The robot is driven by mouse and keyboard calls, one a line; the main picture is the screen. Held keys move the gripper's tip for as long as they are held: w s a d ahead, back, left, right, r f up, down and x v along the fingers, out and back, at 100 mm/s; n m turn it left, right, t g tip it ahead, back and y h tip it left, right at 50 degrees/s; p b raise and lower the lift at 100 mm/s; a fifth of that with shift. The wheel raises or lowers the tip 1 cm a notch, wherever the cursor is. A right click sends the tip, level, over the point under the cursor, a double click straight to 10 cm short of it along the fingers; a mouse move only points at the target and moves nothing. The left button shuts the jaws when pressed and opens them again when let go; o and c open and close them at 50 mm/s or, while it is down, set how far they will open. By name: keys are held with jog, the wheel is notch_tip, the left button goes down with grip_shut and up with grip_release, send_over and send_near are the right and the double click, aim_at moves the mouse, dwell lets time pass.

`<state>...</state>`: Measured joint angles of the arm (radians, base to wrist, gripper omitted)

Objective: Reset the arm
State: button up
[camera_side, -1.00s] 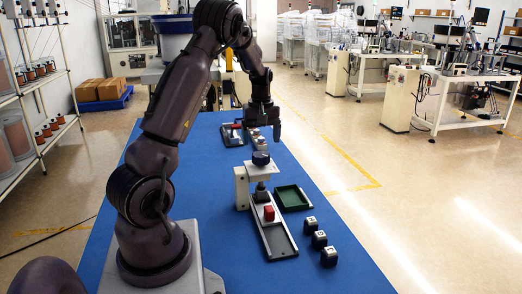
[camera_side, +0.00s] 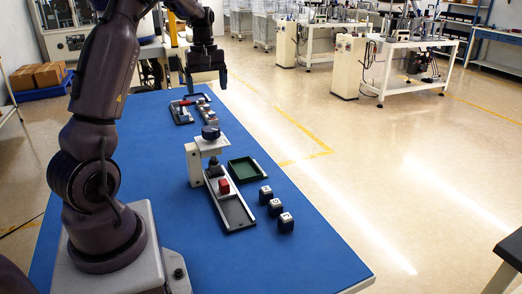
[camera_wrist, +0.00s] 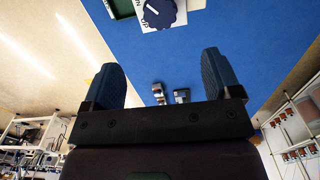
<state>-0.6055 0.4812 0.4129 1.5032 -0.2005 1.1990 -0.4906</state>
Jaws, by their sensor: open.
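My gripper (camera_side: 207,88) hangs above the far part of the blue table (camera_side: 160,215), fingers pointing down. It is open and empty. Nothing touches the fingers.
A press-like fixture with a dark knob (camera_side: 210,132) stands mid-table, with a red block (camera_side: 224,186) on its rail. A green tray (camera_side: 247,170) lies beside it. Several dark cubes (camera_side: 275,207) sit near the right edge. Trays with parts (camera_side: 181,114) lie at the far end.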

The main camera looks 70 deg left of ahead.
jog(key=s+d+r+m+t, duration=0.2)
jog(key=d+m, duration=0.4)
jog(key=d, duration=0.5)
jog(key=s+d+r+m+t, duration=0.1)
jog(key=d+m, duration=0.4)
jog(key=d, duration=0.7)
jog(key=s+d+r+m+t, duration=0.2)
jog(key=s+d+m, duration=0.3)
jog(key=d, duration=0.7)
jog(key=shift+r+m+t, duration=0.3)
jog(key=shift+r+m, duration=0.3)
jog(key=shift+m, duration=0.2)
